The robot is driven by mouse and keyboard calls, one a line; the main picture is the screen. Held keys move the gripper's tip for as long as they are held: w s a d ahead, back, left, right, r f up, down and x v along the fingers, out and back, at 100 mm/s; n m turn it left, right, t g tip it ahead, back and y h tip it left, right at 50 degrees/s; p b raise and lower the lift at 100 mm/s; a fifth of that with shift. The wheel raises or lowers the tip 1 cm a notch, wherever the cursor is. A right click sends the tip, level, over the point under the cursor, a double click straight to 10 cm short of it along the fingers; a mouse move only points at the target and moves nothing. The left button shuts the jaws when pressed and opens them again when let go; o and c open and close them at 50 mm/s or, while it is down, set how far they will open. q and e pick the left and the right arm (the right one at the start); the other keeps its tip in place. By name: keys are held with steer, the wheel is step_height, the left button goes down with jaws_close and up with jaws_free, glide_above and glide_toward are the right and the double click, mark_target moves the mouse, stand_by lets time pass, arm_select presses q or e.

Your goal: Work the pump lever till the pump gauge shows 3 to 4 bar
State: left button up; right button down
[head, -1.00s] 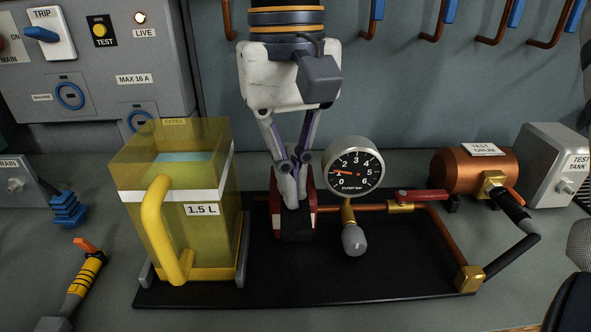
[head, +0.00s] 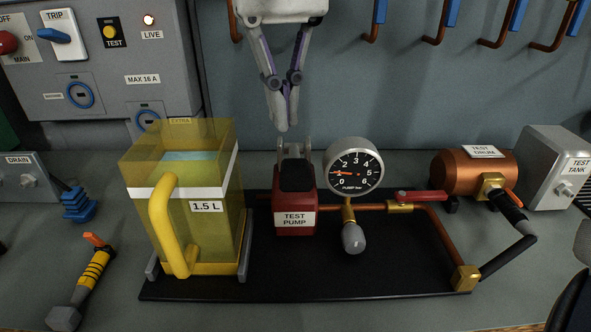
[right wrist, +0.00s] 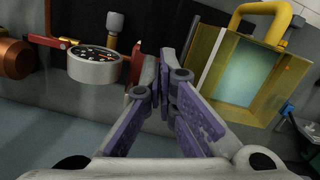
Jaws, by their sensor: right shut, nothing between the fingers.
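The red test pump (head: 295,212) stands on a black base plate (head: 390,279), with a grey bracket and a black part (head: 297,176) on top. I cannot make out for sure which part is the lever. The round pump gauge (head: 352,166) is right of the pump; its orange needle points left, near 1 bar. My right gripper (head: 282,127) is shut and empty, with its fingertips just above the pump's bracket, apparently apart from it. In the right wrist view the shut fingers (right wrist: 165,65) are beside the gauge (right wrist: 97,66).
A yellow 1.5 L jug (head: 176,262) stands close left of the pump. A red-handled valve (head: 415,197) and copper pipe lie right of the gauge, leading towards the copper test drum (head: 462,174). Copper hooks hang on the back wall.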

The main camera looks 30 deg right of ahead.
steer(key=r, duration=0.5)
steer(key=shift+w+d+r, duration=0.1)
steer(key=shift+w+r, duration=0.15)
steer(key=shift+r, duration=0.1)
